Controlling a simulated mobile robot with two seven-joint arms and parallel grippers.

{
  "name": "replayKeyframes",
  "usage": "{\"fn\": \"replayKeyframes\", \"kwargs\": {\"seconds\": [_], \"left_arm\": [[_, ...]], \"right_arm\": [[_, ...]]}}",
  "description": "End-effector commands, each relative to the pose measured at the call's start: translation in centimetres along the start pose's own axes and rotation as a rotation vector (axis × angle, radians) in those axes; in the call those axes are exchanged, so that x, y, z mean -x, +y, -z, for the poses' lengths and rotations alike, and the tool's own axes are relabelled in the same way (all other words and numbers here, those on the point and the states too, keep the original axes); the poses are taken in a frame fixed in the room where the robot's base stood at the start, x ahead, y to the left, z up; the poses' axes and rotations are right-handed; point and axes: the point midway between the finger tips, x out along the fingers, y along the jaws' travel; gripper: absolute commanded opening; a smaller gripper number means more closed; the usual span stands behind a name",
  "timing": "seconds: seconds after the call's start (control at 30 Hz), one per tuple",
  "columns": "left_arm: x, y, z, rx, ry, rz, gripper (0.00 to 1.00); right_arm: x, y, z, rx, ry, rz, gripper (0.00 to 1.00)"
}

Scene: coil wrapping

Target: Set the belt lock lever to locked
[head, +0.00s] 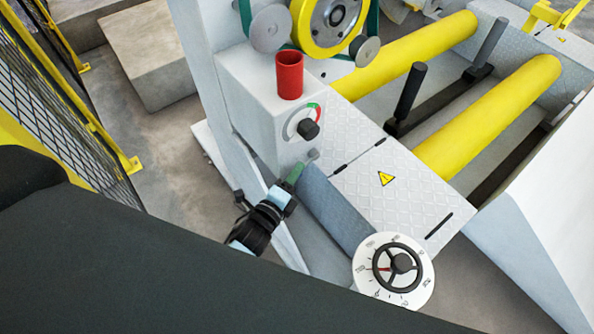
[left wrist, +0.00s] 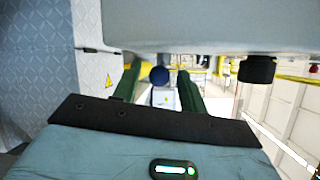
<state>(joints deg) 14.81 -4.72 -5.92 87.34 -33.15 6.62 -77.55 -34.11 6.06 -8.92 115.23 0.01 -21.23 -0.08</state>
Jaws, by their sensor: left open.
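Above, a black knob (head: 308,130) sits on a dial with a red and green arc. Which of these is the belt lock lever is not clear. My right gripper is out of view.
A red cup (head: 289,75) stands on the housing. A white dial with a black handwheel (head: 402,262) is at lower right. Yellow rollers (head: 490,115) lie to the right. A mesh fence (head: 60,110) is at left. In the wrist view a black knob (left wrist: 257,69) hangs close at right.

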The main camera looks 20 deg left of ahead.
Motion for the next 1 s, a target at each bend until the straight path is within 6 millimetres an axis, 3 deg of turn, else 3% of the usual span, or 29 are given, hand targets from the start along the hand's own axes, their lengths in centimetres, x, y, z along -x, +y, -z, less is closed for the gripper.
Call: {"fn": "replayKeyframes", "kwargs": {"seconds": [0.2, 0.5, 0.83, 1.0], "left_arm": [[-1.7, 0.1, 0.0, 0.0, 0.0, -0.001, 0.42], [-1.9, 0.1, 0.0, 0.001, 0.0, -0.001, 0.42], [-1.8, 0.1, 0.0, 0.001, 0.0, -0.001, 0.0], [-1.8, 0.1, 0.0, 0.001, 0.0, -0.001, 0.0]], "right_arm": [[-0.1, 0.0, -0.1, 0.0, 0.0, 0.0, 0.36], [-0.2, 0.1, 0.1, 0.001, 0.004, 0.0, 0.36], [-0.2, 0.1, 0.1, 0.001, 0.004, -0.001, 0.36], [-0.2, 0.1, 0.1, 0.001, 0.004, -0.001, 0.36]]}}
